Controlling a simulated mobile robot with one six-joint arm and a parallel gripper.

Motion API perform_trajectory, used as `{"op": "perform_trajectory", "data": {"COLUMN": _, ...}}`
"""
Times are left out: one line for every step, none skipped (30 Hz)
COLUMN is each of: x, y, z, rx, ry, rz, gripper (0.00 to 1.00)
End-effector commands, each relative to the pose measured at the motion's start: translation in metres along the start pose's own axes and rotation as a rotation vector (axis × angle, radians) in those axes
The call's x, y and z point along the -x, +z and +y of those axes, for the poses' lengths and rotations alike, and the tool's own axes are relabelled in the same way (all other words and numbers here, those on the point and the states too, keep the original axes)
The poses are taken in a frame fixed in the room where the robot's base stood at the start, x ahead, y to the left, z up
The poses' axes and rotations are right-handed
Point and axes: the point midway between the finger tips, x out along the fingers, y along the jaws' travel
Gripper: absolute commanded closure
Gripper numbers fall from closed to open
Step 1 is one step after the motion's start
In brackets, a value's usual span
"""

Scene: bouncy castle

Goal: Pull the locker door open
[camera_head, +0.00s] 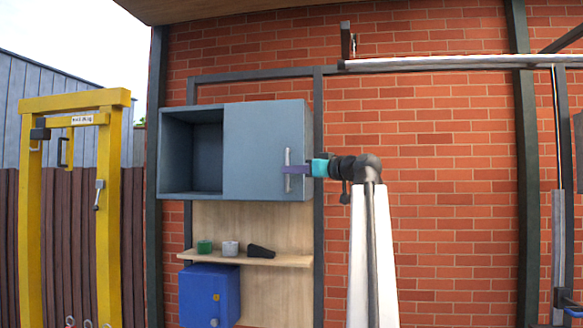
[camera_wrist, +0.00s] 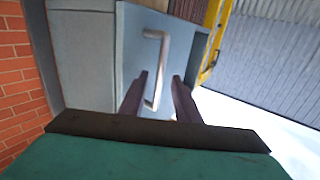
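The grey-blue locker (camera_head: 183,197) is mounted on the wall. Its left compartment stands open and dark inside, and a flat door (camera_head: 250,140) covers its right half. A vertical silver handle (camera_head: 287,158) is near the door's right edge. My gripper (camera_head: 290,169) reaches the handle from the right, its purple fingers level with the handle's lower half. In the wrist view, my gripper (camera_wrist: 160,76) is open, with one finger on each side of the handle (camera_wrist: 161,45). The fingers look apart from the bar; exact contact cannot be told.
Below, a wooden shelf (camera_head: 290,261) holds a green cup (camera_head: 205,247), a grey cup (camera_head: 230,249) and a black object (camera_head: 261,251). A blue box (camera_head: 200,296) hangs under it. A yellow frame (camera_head: 110,210) stands left. A horizontal rail (camera_head: 450,62) runs upper right.

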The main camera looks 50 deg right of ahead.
Motion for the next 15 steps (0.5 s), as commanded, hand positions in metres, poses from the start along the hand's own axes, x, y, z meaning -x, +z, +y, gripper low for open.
{"op": "perform_trajectory", "data": {"x": -0.006, "y": -0.002, "z": 0.0, "rx": -0.001, "ry": -0.002, "rz": 0.0, "gripper": 0.71}}
{"op": "perform_trajectory", "data": {"x": -0.009, "y": -0.002, "z": 0.0, "rx": -0.001, "ry": -0.002, "rz": 0.0, "gripper": 0.71}}
{"op": "perform_trajectory", "data": {"x": -0.012, "y": -0.002, "z": 0.0, "rx": -0.001, "ry": -0.001, "rz": 0.0, "gripper": 0.71}}
{"op": "perform_trajectory", "data": {"x": -0.013, "y": -0.001, "z": 0.0, "rx": -0.001, "ry": -0.001, "rz": 0.0, "gripper": 0.71}}
{"op": "perform_trajectory", "data": {"x": -0.015, "y": -0.001, "z": 0.0, "rx": -0.001, "ry": 0.0, "rz": 0.0, "gripper": 0.71}}
{"op": "perform_trajectory", "data": {"x": -0.017, "y": -0.001, "z": 0.0, "rx": -0.001, "ry": 0.0, "rz": 0.0, "gripper": 0.71}}
{"op": "perform_trajectory", "data": {"x": -0.018, "y": -0.001, "z": 0.0, "rx": -0.001, "ry": 0.0, "rz": 0.0, "gripper": 0.71}}
{"op": "perform_trajectory", "data": {"x": -0.018, "y": 0.0, "z": 0.0, "rx": -0.001, "ry": 0.0, "rz": 0.0, "gripper": 0.71}}
{"op": "perform_trajectory", "data": {"x": -0.019, "y": 0.0, "z": 0.0, "rx": -0.001, "ry": 0.0, "rz": 0.0, "gripper": 0.71}}
{"op": "perform_trajectory", "data": {"x": -0.019, "y": 0.0, "z": 0.0, "rx": -0.001, "ry": 0.0, "rz": 0.0, "gripper": 0.71}}
{"op": "perform_trajectory", "data": {"x": -0.019, "y": 0.0, "z": 0.0, "rx": -0.001, "ry": 0.0, "rz": 0.0, "gripper": 0.71}}
{"op": "perform_trajectory", "data": {"x": -0.019, "y": 0.0, "z": 0.0, "rx": -0.001, "ry": 0.0, "rz": 0.0, "gripper": 0.71}}
{"op": "perform_trajectory", "data": {"x": -0.019, "y": 0.0, "z": 0.0, "rx": 0.0, "ry": 0.0, "rz": 0.0, "gripper": 0.71}}
{"op": "perform_trajectory", "data": {"x": -0.019, "y": 0.0, "z": 0.0, "rx": 0.0, "ry": 0.0, "rz": 0.0, "gripper": 0.71}}
{"op": "perform_trajectory", "data": {"x": -0.019, "y": 0.0, "z": 0.0, "rx": 0.0, "ry": 0.0, "rz": 0.0, "gripper": 0.71}}
